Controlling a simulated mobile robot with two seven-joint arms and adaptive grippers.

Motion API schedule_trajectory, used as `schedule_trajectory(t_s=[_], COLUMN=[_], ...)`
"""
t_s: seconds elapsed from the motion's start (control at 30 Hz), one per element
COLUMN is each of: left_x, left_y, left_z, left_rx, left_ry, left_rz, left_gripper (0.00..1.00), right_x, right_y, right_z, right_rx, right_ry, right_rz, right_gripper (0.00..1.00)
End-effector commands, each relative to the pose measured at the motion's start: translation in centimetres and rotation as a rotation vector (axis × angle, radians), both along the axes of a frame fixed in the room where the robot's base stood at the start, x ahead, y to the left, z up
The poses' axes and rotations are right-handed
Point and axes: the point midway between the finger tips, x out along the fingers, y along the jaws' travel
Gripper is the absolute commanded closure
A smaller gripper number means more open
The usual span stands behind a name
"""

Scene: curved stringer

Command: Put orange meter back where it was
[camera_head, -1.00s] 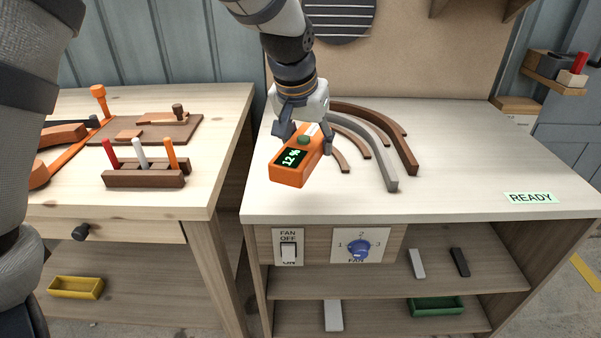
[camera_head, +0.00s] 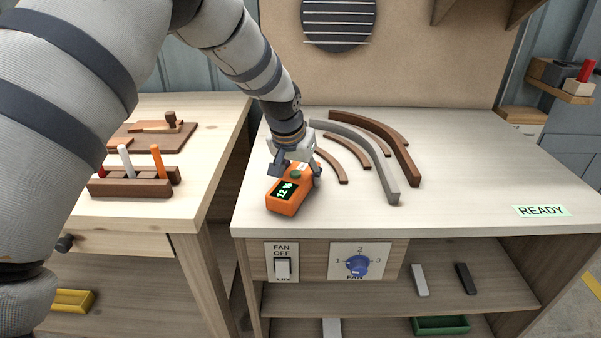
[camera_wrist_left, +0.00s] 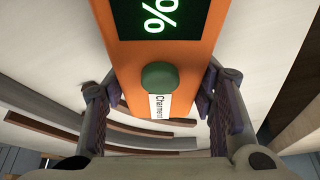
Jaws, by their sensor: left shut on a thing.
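The orange meter (camera_head: 286,197) has a dark display with green digits reading 12 % and a green button. My left gripper (camera_head: 296,172) is shut on it from behind, at the left part of the right-hand bench top (camera_head: 470,190). In the left wrist view the meter (camera_wrist_left: 195,60) fills the middle, between the two fingers of my left gripper (camera_wrist_left: 160,105). I cannot tell whether the meter touches the bench top. My right gripper is not in view.
Several curved strips, including a grey one (camera_head: 378,175) and a brown one (camera_head: 402,160), lie just right of the meter. A READY label (camera_head: 541,211) marks the right front. The left bench holds a rack (camera_head: 130,187) with upright tools. Bench top between strips and label is clear.

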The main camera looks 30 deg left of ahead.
Motion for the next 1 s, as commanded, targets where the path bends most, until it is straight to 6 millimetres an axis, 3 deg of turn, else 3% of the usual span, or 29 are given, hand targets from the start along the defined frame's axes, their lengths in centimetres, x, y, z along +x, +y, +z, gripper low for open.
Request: schedule_trajectory(t_s=[0.03, 0.1, 0.47, 0.8, 1.0], left_x=[0.0, 0.0, 0.0, -3.3, -4.5], left_y=[0.0, 0.0, 0.0, -0.6, -0.8], left_z=[-0.1, 0.0, 0.6, 9.2, 11.4], left_rx=[0.0, 0.0, 0.0, 0.001, 0.001], left_ry=[0.0, 0.0, -0.003, -0.013, -0.005], left_rz=[0.0, 0.0, 0.0, 0.0, -0.001], left_gripper=[0.44, 0.29, 0.29, 0.29, 0.29], right_x=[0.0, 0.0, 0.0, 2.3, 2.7], right_y=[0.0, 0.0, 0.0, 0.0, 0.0], right_z=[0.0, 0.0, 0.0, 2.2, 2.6], right_rx=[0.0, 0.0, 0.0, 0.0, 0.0], right_ry=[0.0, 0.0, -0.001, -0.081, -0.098], right_rz=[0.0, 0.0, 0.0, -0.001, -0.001], right_gripper=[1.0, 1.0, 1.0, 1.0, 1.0])
